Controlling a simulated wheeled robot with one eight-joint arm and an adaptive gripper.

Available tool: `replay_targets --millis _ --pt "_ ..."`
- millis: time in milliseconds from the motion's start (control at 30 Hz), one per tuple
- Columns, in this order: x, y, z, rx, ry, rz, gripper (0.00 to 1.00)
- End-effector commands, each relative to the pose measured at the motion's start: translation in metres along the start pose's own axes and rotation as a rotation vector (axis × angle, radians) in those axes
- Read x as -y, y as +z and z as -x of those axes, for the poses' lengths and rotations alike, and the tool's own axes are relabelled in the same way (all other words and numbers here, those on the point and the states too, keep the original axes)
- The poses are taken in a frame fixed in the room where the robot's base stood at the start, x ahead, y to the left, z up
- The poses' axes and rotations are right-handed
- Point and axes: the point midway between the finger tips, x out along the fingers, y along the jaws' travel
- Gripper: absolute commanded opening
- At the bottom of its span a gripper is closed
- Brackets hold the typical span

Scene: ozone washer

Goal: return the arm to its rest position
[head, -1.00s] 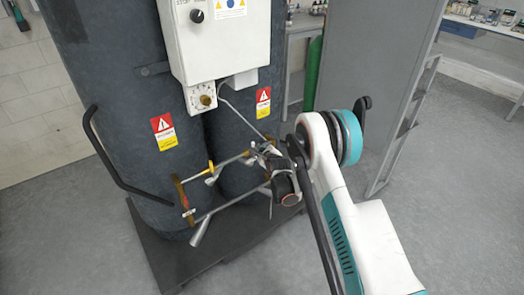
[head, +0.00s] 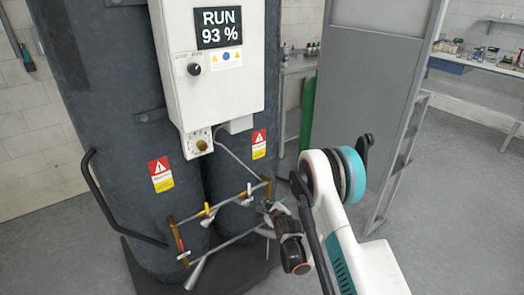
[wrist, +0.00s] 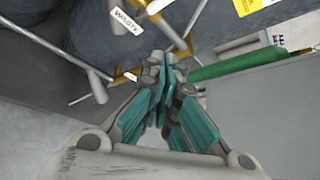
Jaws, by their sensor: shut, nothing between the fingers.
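My arm reaches in from the lower right of the head view and bends at a teal-ringed joint. My gripper (head: 268,207) is at the right end of the pipework, in front of the dark tanks; whether it touches a pipe cannot be told there. In the wrist view my gripper (wrist: 158,62) is shut, its fingertips together and nothing between them. The pipes (wrist: 85,62) and a white "WASTE" tag (wrist: 125,22) lie just beyond and left of the fingertips.
The dark tanks (head: 105,120) carry a white control box (head: 207,75) reading "RUN 93 %". A pipe frame with valves (head: 208,210) stands low in front. A grey panel (head: 365,100) stands behind my arm. Open floor (head: 450,200) lies to the right.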

Motion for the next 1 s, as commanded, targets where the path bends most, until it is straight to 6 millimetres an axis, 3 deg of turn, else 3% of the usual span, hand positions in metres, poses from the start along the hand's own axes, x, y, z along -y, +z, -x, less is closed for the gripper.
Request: replay_targets --millis 133,233,467,700,1000 --pt "0.012 0.009 0.005 -0.008 0.004 0.040 0.00" --pt "0.032 0.024 0.015 -0.024 0.014 0.116 0.00" --pt "0.087 0.064 0.058 -0.068 0.056 0.363 0.00" --pt "0.133 0.098 0.117 -0.106 0.112 0.622 0.00" --pt "0.172 0.125 0.206 -0.137 0.200 0.941 0.00"
